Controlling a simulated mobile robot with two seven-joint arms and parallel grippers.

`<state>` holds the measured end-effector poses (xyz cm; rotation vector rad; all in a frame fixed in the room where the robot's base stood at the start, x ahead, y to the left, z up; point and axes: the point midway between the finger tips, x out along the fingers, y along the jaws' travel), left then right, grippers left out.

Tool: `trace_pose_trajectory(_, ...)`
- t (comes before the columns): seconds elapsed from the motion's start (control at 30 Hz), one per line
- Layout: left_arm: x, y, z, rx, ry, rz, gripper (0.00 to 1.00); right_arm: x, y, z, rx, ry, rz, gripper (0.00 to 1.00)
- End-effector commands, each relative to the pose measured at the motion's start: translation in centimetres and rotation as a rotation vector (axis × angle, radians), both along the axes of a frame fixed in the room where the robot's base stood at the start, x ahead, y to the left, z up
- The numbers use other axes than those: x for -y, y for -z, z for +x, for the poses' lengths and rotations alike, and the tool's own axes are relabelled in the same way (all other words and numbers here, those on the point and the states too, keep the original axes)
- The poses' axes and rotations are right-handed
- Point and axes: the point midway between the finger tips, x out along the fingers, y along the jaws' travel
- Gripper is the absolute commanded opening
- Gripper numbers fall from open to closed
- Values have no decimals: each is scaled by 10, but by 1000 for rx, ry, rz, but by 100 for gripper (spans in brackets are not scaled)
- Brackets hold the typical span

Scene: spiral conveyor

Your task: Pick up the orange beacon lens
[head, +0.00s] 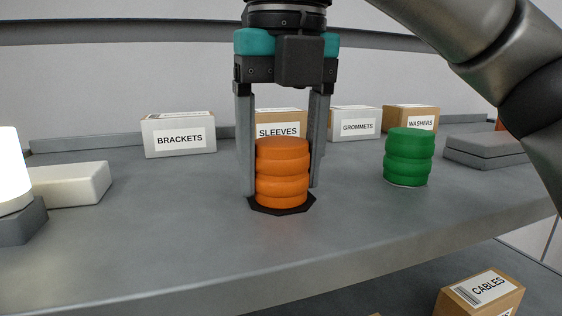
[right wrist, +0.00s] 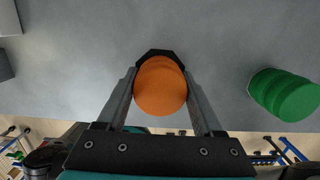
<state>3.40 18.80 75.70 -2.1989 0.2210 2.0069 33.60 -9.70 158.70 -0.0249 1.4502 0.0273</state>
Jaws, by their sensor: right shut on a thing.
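The orange beacon lens (head: 282,172) is a ribbed, stacked cylinder. It stands upright on a dark, flat, many-sided base (head: 282,206) on the grey shelf. My right gripper (head: 281,185) points straight down and is shut on the lens, one finger on each side. The right wrist view shows the lens (right wrist: 160,86) from above between the two fingers (right wrist: 160,95), with the dark base (right wrist: 154,53) showing behind it. I cannot tell whether there is any gap between lens and base. My left gripper is not in view.
A green ribbed lens (head: 408,157) stands to the right on the shelf (head: 170,235). Labelled boxes, including BRACKETS (head: 179,134) and WASHERS (head: 411,118), line the back. A lit white lamp (head: 10,170) and a pale block (head: 72,184) are at left. A CABLES box (head: 480,294) sits lower.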

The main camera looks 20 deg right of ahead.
Motion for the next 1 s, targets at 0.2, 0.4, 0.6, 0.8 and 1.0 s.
trace_pose_trajectory(0.2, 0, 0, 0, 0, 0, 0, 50, 0, -2, 0, 1, 1, 0, 2)
trace_pose_trajectory(0.4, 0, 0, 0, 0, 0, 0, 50, 0, -10, 0, 2, 1, 0, 2)
trace_pose_trajectory(0.6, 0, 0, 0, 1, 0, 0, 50, 0, -18, 0, 2, 1, 0, 2)
trace_pose_trajectory(0.8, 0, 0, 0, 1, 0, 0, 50, 0, -25, 0, 1, 0, 0, 2)
trace_pose_trajectory(1.0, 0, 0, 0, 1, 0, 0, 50, 0, -33, 0, 2, 1, 0, 2)
